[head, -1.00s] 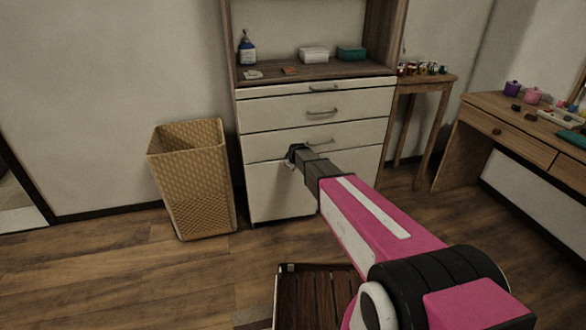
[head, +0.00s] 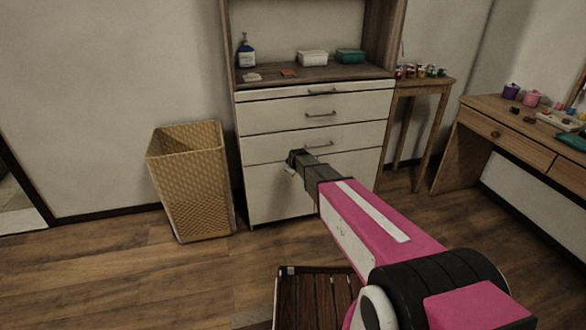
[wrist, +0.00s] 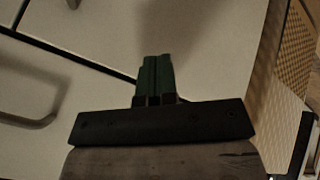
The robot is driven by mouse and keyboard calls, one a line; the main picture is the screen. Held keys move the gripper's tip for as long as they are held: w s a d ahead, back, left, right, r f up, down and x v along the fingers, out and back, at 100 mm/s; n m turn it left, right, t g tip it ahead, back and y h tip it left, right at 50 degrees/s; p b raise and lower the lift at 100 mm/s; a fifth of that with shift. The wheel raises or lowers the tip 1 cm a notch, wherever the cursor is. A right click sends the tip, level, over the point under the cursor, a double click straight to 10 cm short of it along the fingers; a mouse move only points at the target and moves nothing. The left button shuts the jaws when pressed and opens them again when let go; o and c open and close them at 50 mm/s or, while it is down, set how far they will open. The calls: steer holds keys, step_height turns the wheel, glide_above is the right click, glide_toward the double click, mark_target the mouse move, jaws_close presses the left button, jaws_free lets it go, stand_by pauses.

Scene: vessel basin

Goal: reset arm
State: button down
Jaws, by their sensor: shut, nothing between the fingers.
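My arm reaches forward across the head view, with my gripper (head: 293,160) at its far end in front of the lower part of the white drawer cabinet (head: 276,195). In the wrist view my gripper (wrist: 153,78) shows its two dark fingers pressed together, with nothing between them. The cabinet's pale fronts (wrist: 100,35) fill much of the wrist view, with a drawer handle (wrist: 35,110) at the left. I cannot tell how close the fingertips are to the cabinet front.
A woven basket (head: 188,185) stands left of the cabinet. A slatted wooden piece (head: 318,300) lies low in front of me. A small table (head: 425,85) and a desk (head: 510,130) are at the right. Floor at the left is clear.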

steer(key=s+d+r, duration=0.5)
steer(key=r, duration=0.3)
steer(key=s+d+m+g, duration=0.3)
steer(key=s+d+m, duration=0.2)
steer(key=s, duration=1.1)
steer(key=s+d+m+g+h, duration=0.1)
steer(key=s+d+m+g, duration=0.3)
steer(key=s+d, duration=0.6)
steer(key=s+m, duration=0.2)
steer(key=s, duration=0.4)
steer(key=shift+s+h, duration=0.3)
steer(key=shift+s, duration=0.05)
